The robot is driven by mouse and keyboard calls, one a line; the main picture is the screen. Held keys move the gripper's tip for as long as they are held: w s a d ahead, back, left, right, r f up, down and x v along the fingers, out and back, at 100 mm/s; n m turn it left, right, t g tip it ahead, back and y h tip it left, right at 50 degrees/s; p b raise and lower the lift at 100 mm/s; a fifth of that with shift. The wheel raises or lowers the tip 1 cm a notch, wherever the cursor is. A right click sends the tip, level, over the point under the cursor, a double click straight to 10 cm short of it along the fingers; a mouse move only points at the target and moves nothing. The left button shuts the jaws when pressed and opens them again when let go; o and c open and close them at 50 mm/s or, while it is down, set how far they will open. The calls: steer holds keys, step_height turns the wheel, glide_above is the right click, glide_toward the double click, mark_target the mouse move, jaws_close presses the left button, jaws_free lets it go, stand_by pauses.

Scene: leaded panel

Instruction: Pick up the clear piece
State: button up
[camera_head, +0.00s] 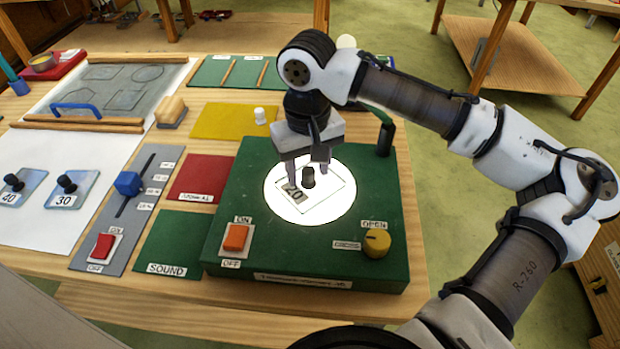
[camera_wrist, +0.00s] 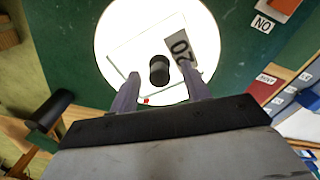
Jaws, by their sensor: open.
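The clear piece (camera_head: 327,193) is a thin glass plate with a black knob (camera_head: 308,177) and a "20" label at one corner. It lies flat on the glowing round window (camera_head: 287,210) of a green light box. In the wrist view the clear piece (camera_wrist: 128,58) fills much of the lit disc, with its knob (camera_wrist: 159,69) near the middle. My gripper (camera_head: 308,170) is open above the piece. In the wrist view the fingers of my gripper (camera_wrist: 160,75) appear on either side of the knob, with gaps; their exact height is hard to tell.
The light box (camera_head: 330,265) carries an orange switch (camera_head: 236,238) and a yellow knob (camera_head: 377,242). Bluish plates labelled 40 (camera_head: 28,193) and 30 (camera_head: 85,181) lie left on white paper. A dark post (camera_head: 385,138) stands at the box's back right.

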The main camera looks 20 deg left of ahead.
steer(key=c, duration=0.9)
steer(key=shift+r, duration=0.15)
